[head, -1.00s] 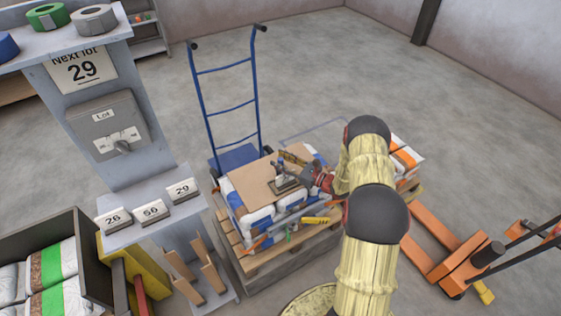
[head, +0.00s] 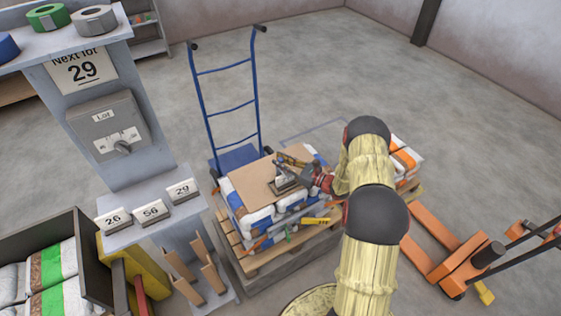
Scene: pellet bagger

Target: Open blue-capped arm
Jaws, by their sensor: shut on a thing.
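A small grey device (head: 286,188) on a dark base sits on a brown cardboard sheet on top of the stacked bags. My gripper (head: 283,164) comes in from the right and is shut on a part of this device. The part in the jaws is too small to make out, and I cannot pick out a blue cap. My arm and wrist cover what lies just right of the device.
White, blue and orange bags lie on a wooden pallet under the cardboard (head: 250,182). A yellow tool (head: 316,221) lies at the front edge. A blue hand truck (head: 228,105) stands behind, an orange pallet jack (head: 455,262) at right. A lot-sign post (head: 107,115) stands at left.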

